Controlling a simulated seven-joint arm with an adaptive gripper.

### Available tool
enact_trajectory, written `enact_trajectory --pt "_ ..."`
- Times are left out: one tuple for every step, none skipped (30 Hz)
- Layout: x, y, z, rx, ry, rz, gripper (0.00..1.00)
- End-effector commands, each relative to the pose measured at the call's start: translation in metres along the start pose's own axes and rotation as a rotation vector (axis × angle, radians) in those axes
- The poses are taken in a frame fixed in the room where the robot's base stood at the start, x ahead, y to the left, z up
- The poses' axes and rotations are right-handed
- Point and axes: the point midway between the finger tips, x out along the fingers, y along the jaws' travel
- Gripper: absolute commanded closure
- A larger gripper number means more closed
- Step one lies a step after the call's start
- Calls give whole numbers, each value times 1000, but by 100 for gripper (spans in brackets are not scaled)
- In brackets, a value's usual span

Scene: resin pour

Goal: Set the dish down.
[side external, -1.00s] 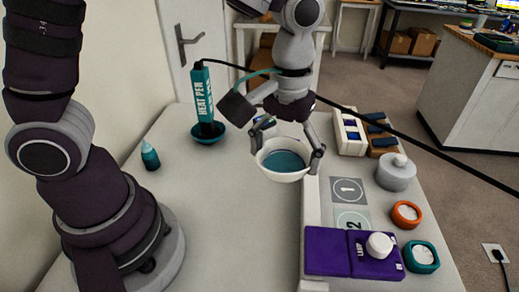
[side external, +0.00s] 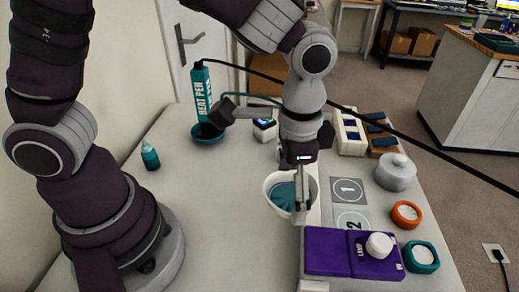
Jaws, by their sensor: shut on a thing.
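The dish (side external: 269,188) is a white bowl with teal resin (side external: 283,196) in it. It is near the middle of the table, just left of the white raised strip, and looks tilted. My gripper (side external: 301,208) is seen nearly edge-on from above the dish and is shut on it. The near finger crosses the right part of the dish and hides some of it. The far finger is hidden. I cannot tell whether the dish touches the table.
Mats numbered 1 (side external: 348,190) and 2 (side external: 352,222) lie to the right. A purple lamp unit (side external: 335,252) stands in front. The teal heat pen (side external: 201,95) stands behind left, and a small teal bottle (side external: 150,156) at left. Orange (side external: 407,214) and teal (side external: 422,257) round containers sit at right.

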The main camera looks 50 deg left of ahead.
Motion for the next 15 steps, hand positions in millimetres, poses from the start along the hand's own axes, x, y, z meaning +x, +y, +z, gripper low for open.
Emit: enact_trajectory --pt "8 20 8 80 -5 -1 60" --pt "11 29 13 118 -5 -1 60" --pt "16 39 19 163 -4 -1 60" --pt "18 45 22 190 -3 -1 60" --pt "20 50 25 212 -2 -1 60" --pt "23 54 29 233 -3 -1 60" --pt "27 57 30 244 -3 -1 60" --pt "32 58 32 251 -5 -2 60" --pt "42 59 33 256 -7 -2 60" --pt "48 59 33 257 -7 -2 60" --pt "53 59 33 257 -7 -2 60" --pt "60 59 33 256 -6 -2 60" --pt "64 59 33 255 -6 -2 60" --pt "71 58 33 255 -7 -2 60" --pt "80 58 34 255 -9 -2 60"
